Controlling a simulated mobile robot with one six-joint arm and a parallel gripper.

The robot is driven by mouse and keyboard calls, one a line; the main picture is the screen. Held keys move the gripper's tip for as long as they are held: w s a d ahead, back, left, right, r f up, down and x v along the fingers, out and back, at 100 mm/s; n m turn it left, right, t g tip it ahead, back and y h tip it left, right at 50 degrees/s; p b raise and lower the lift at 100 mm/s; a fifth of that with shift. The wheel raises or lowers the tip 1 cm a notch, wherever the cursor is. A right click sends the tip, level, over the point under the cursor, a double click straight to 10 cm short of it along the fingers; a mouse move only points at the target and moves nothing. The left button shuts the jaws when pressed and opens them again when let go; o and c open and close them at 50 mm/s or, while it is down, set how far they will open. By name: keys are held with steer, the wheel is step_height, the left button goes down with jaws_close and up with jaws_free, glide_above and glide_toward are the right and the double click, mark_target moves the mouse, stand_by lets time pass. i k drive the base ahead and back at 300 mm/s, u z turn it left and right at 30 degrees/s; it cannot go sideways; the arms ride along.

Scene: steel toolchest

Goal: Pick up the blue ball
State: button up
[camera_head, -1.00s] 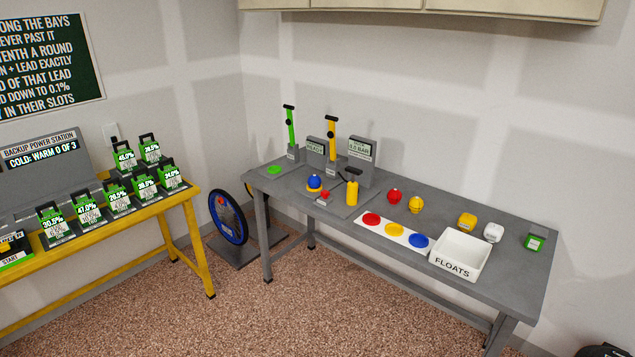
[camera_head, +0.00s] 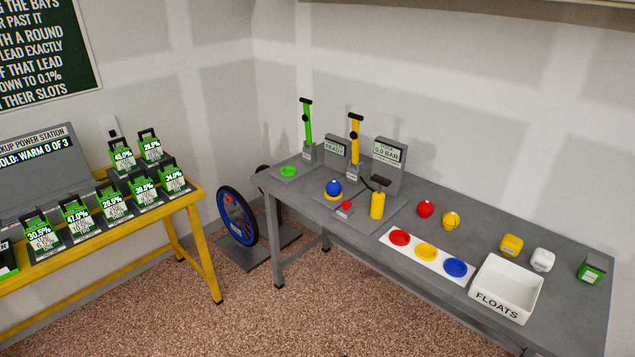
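The blue ball (camera_head: 334,187) sits in a yellow ring-like holder on a grey plate on the steel workbench (camera_head: 345,224). A flat blue disc (camera_head: 455,267) lies on a white strip further right, beside a yellow and a red disc. My gripper is not in view.
A white FLOATS tray (camera_head: 506,288) stands at the bench's front right. A red ball (camera_head: 425,209) and a yellow ball (camera_head: 450,220) lie behind the discs. A yellow table (camera_head: 130,222) with battery packs is at left.

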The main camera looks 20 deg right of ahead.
mark_target(333, 188)
steer(key=u, duration=0.5)
steer(key=i, duration=0.55)
steer(key=u, duration=0.85)
steer(key=i, duration=0.5)
steer(key=u, duration=0.2)
